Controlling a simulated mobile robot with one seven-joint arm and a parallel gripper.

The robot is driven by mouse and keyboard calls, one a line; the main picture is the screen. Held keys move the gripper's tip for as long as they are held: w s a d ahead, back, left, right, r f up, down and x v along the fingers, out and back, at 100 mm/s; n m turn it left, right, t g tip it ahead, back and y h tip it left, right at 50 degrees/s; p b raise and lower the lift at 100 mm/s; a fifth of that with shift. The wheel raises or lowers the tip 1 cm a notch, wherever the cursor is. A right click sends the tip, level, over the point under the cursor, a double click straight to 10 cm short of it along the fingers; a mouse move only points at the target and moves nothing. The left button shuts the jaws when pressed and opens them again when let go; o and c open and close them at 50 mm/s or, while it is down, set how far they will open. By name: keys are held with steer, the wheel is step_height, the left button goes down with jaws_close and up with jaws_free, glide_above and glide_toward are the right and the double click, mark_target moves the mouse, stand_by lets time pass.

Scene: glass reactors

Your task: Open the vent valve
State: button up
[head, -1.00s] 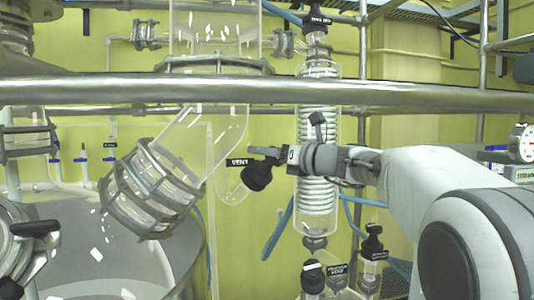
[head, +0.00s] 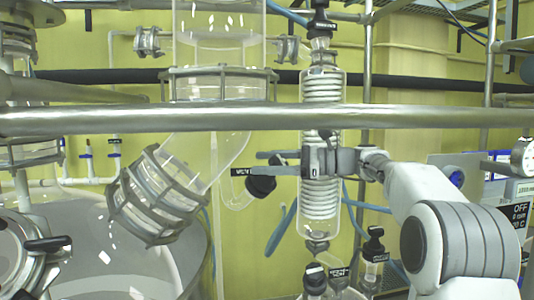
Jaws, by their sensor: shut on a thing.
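The vent valve (head: 262,186) has a round black knob and a black label with white letters, partly covered by a finger. It sits on a clear glass tube in the middle of the head view. My gripper (head: 259,163) reaches in from the right with its fingers pointing left, one above the other, at the top of the knob. It is shut on the vent valve. The exact contact is hard to see, and the fingers hide part of the valve top.
A steel rail (head: 120,119) crosses the view just above my gripper. A clamped glass elbow (head: 160,195) is to the left. Black-capped valves (head: 375,245) stand below right.

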steer(key=shift+s+f+n+g+h, duration=0.15)
steer(key=shift+n+g+h, duration=0.1)
steer(key=shift+n+g, duration=0.55)
steer(key=shift+s+n+g+h, duration=0.1)
steer(key=shift+n+g+h, duration=0.1)
steer(key=shift+n+g, duration=0.6)
steer(key=shift+s+f+n+g+h, duration=0.2)
steer(key=shift+n+g, duration=0.3)
steer(key=shift+n, duration=0.6)
steer(key=shift+n, duration=0.5)
steer(key=o, duration=1.4)
steer(key=shift+s+d+r, duration=0.1)
